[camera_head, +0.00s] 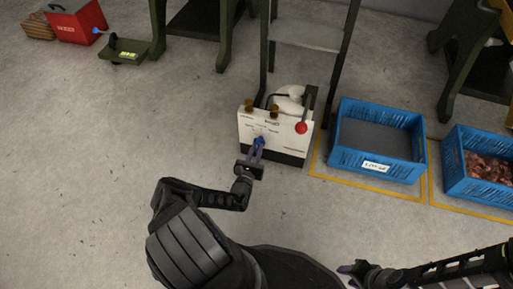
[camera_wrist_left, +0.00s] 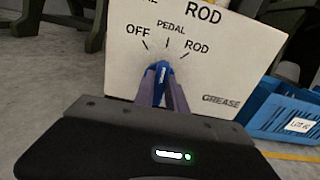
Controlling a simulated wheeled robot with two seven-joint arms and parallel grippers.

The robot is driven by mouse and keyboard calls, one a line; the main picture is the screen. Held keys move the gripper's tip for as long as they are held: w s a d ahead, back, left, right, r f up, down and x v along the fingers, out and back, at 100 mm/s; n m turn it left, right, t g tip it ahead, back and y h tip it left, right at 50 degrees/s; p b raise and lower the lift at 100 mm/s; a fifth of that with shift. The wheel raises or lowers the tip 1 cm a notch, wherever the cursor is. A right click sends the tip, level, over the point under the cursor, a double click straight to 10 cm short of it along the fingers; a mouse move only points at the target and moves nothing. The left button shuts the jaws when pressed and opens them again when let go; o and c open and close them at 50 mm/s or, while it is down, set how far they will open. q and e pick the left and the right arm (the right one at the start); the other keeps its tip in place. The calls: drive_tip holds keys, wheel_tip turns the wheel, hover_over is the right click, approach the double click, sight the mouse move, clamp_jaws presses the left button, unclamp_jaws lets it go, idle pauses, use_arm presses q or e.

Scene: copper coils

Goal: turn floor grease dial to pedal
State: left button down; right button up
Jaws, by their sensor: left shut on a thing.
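The grease dial (camera_wrist_left: 162,70) is a small blue knob with a white line on a cream panel (camera_wrist_left: 120,60). The panel reads OFF, PEDAL and ROD above the dial, with GREASE at lower right. In the left wrist view the white line runs nearly upright, roughly towards PEDAL; its exact setting is hard to tell. My left gripper (camera_wrist_left: 163,92) is shut on the dial, one finger on each side. In the head view my left gripper (camera_head: 258,149) meets the front of the cream floor unit (camera_head: 285,130). My right gripper (camera_head: 352,268) is at the bottom, apart from everything.
The floor unit carries a red-knobbed lever (camera_head: 301,127) and brass-coloured fittings. A blue crate (camera_head: 375,165) stands close to its right, and another blue crate (camera_head: 475,189) holds copper-coloured pieces. A red box (camera_head: 75,22) is far left.

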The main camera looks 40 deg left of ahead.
idle(0.4)
use_arm(q)
drive_tip(key=c, duration=1.4)
unclamp_jaws()
drive_tip(key=shift+o, duration=0.2)
drive_tip(key=shift+s+d+p, duration=0.2)
drive_tip(key=shift+s+p, duration=0.15)
drive_tip(key=shift+s, duration=0.25)
drive_tip(key=p+v, duration=0.2)
drive_tip(key=v, duration=0.4)
drive_tip(key=shift+s, duration=0.25)
drive_tip(key=shift+d, duration=0.15)
